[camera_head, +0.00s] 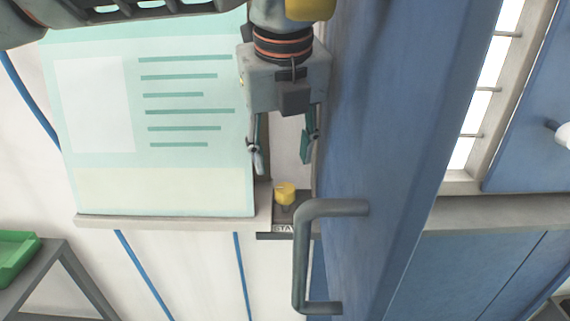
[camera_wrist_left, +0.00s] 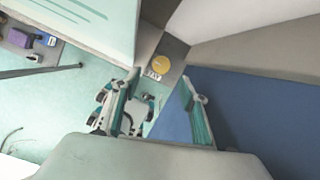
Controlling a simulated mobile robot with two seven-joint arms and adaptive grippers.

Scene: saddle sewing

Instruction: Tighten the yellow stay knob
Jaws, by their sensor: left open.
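The yellow stay knob (camera_head: 285,192) sits on a dark bracket (camera_head: 290,210) at the ledge, between the mint panel and the blue door. A label partly reading "STA" is on the bracket's front. In the left wrist view the knob (camera_wrist_left: 170,67) shows as a yellow disc beyond the fingertips. My left gripper (camera_head: 282,160) is open and empty, fingers pointing down, just above the knob and apart from it. In the left wrist view its two fingers (camera_wrist_left: 158,90) are spread, with the knob ahead between their lines. My right gripper is not in view.
The blue door (camera_head: 390,130) stands close right of the gripper, with a grey bar handle (camera_head: 300,255) below the knob. A mint panel (camera_head: 150,110) is close on the left. A green tray (camera_head: 14,255) is at lower left.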

